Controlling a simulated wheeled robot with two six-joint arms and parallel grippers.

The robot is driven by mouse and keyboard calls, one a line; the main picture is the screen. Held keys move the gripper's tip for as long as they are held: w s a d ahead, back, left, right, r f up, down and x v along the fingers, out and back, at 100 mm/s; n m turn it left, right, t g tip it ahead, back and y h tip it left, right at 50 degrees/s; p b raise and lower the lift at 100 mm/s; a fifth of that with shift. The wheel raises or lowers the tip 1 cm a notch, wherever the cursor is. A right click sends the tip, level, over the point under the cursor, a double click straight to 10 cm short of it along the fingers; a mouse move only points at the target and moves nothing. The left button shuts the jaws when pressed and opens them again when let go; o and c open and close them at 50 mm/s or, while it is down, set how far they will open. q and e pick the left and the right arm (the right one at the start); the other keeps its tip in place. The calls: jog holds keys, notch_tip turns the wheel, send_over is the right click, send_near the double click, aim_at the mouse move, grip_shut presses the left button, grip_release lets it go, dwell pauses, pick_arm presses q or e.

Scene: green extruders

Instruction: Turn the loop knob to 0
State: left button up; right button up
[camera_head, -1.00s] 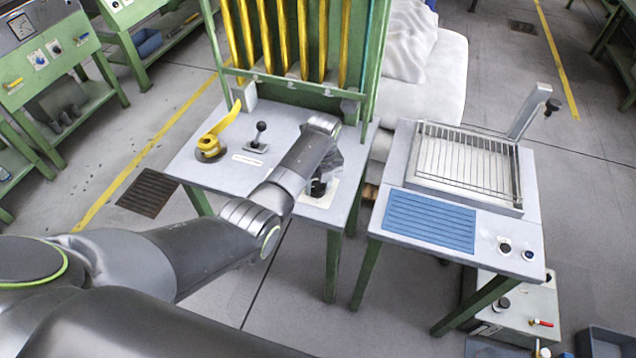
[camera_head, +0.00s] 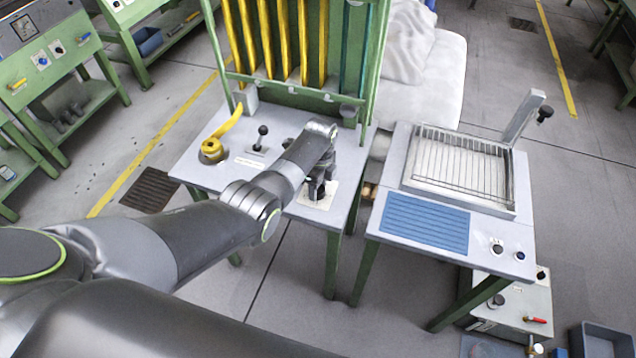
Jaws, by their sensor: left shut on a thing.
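A black knob (camera_head: 317,194) sits on a pale label plate (camera_head: 327,202) at the front right of the grey table of the green extruder. My left gripper (camera_head: 318,187) comes down over this knob and is shut on it. The gripper and wrist hide much of the knob, and its pointer and the plate's markings are too small to read. My right gripper is not in view.
A black ball-topped lever (camera_head: 262,134) and a yellow-handled valve (camera_head: 212,148) stand left on the same table (camera_head: 205,175). Yellow and green bars (camera_head: 285,40) rise behind. A separate table with a wire rack (camera_head: 462,165) and blue grille (camera_head: 425,222) stands to the right.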

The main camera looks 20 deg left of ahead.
pick_arm(q)
jog(key=n+p, duration=0.1)
jog(key=n, duration=0.3)
jog(key=shift+a+r+n, duration=0.1)
jog(key=shift+n, duration=0.3)
jog(key=n+p, duration=0.1)
jog(key=n, duration=0.4)
jog(key=shift+h, duration=0.4)
jog(key=n+p, duration=0.1)
jog(key=n, duration=0.4)
jog(key=shift+a+n+t+p, duration=0.1)
jog(key=shift+n+t+p, duration=0.2)
jog(key=shift+n+p, duration=0.1)
jog(key=n+p, duration=0.1)
jog(key=n, duration=0.4)
jog(key=n+p, duration=0.1)
jog(key=n, duration=0.4)
jog(key=shift+n+t, duration=0.3)
jog(key=shift+n, duration=0.1)
jog(key=n+p, duration=0.1)
jog(key=n, duration=0.3)
jog(key=shift+s+n, duration=0.1)
jog(key=shift+n, duration=0.2)
jog(key=n, duration=0.4)
jog(key=shift+n, duration=0.3)
jog(key=shift+n+y, duration=0.4)
jog(key=shift+n, duration=1.8)
